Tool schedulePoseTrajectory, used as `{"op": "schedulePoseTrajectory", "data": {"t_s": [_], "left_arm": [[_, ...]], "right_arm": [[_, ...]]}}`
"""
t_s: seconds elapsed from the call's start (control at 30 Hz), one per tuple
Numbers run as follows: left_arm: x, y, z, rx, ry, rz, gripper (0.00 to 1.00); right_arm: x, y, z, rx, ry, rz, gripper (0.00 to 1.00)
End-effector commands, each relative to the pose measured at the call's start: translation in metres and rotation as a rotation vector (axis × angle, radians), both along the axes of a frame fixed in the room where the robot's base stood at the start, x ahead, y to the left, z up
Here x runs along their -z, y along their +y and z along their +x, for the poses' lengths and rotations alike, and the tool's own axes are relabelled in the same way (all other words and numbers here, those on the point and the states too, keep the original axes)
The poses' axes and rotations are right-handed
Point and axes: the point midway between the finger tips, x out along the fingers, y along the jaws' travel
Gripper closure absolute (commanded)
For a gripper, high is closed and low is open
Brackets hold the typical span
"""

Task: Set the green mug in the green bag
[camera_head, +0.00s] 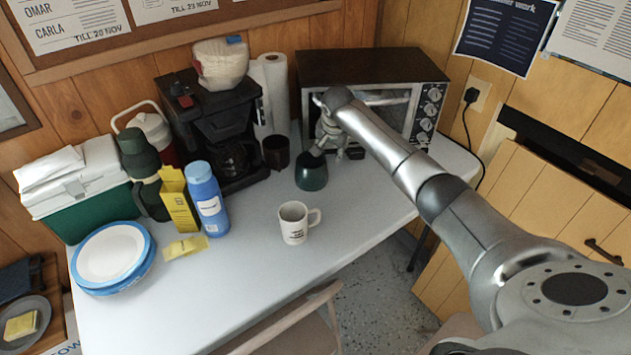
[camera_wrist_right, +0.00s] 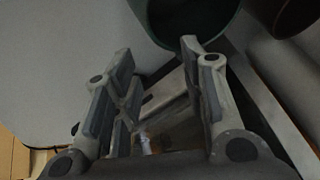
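The dark green mug (camera_head: 311,173) stands upright on the white table, in front of the toaster oven. My right gripper (camera_head: 328,150) is just behind and to the right of the mug in the head view. In the right wrist view the right gripper (camera_wrist_right: 158,70) has its fingers spread with nothing between them. The mug is outside the fingers; whether a fingertip touches it is unclear. No green bag shows. My left gripper is out of view.
A brown mug (camera_head: 276,152) stands close behind the green one. A white mug (camera_head: 294,222) stands in front. The toaster oven (camera_head: 372,66) and coffee maker (camera_head: 215,125) bound the back. A blue bottle (camera_head: 206,199) and green cooler (camera_head: 82,205) stand left. The front middle is clear.

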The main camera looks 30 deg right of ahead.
Motion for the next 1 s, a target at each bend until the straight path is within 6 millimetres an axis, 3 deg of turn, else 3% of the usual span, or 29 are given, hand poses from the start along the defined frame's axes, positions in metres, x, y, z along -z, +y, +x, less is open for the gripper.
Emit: {"op": "schedulePoseTrajectory", "data": {"t_s": [0.17,0.53,0.97,1.0], "left_arm": [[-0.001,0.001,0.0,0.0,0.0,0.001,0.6],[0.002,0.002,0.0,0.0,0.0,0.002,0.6],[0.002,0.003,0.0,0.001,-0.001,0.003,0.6],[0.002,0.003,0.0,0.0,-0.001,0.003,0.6]], "right_arm": [[0.007,0.0,0.003,-0.001,0.0,0.0,0.61],[0.051,-0.003,0.013,0.0,0.015,-0.001,0.61],[0.056,-0.006,0.015,0.001,0.013,-0.003,0.58],[0.056,-0.006,0.015,0.001,0.013,-0.003,0.63]]}}
